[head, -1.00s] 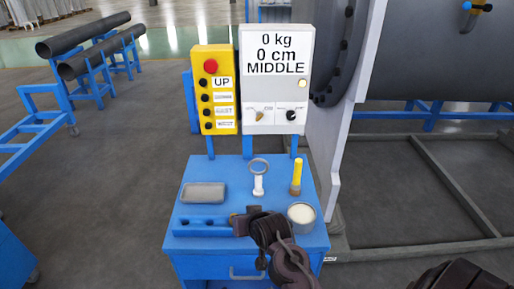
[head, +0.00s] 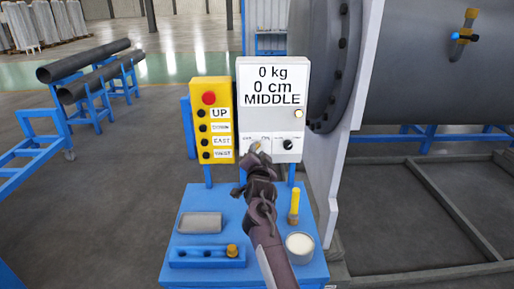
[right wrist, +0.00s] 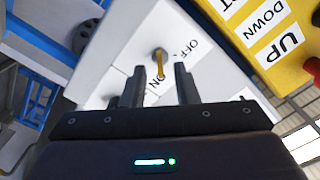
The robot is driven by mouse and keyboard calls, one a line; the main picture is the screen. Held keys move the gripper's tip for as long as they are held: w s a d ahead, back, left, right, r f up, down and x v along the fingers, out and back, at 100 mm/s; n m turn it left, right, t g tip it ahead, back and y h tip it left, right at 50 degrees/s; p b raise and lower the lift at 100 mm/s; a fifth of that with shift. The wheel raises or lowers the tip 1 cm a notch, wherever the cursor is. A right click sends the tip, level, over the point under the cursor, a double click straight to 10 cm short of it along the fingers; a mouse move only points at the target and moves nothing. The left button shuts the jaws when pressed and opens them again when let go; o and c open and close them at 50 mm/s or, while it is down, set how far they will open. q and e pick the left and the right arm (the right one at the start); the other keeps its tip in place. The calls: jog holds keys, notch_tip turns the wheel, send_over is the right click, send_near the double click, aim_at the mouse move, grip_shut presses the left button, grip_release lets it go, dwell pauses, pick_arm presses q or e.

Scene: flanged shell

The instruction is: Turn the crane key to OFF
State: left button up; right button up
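The crane key (head: 255,147) is a small yellow key on the lower left of the white control box (head: 274,84). The key also shows in the right wrist view (right wrist: 160,60), beside a printed OFF label (right wrist: 186,48). My right gripper (head: 257,158) is raised in front of the box, just below the key. In the right wrist view its two dark fingers (right wrist: 159,72) are apart, with the key seen in the gap between them. I cannot tell whether they touch it. My left gripper is not in view.
A yellow button pendant (head: 212,119) hangs left of the box. A black knob (head: 288,144) sits right of the key. Below, a blue cabinet (head: 215,275) holds a grey tray (head: 200,223), a yellow-handled tool (head: 294,206) and a round tin (head: 300,244). A large flanged shell (head: 415,75) stands right.

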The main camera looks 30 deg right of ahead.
aim_at(257, 146)
jog(key=shift+x, duration=1.15)
jog(key=shift+c, duration=0.2)
grip_shut()
